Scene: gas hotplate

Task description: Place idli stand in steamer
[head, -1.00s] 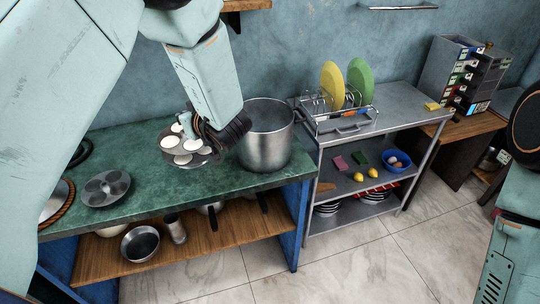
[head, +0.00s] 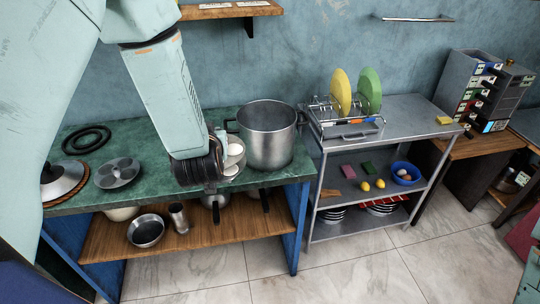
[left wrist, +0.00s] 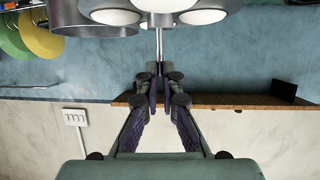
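The idli stand (head: 235,158) is a metal holder carrying white round idlis. My left gripper (left wrist: 159,82) is shut on its thin central rod (left wrist: 159,45), seen in the left wrist view. In the head view the gripper hides part of the stand, which is held beside the steamer's left front. The steamer (head: 268,140) is a large, lidless steel pot on the green counter. In the left wrist view, white idlis (left wrist: 203,16) sit at the top, with a grey metal wall (left wrist: 70,20) beside them. My right gripper is out of view.
A round moulded plate (head: 117,173) and a pan lid (head: 62,180) lie on the counter's left. A dish rack (head: 345,118) with plates stands on the metal shelf to the right. Pans and a cup (head: 179,217) sit on the lower wooden shelf.

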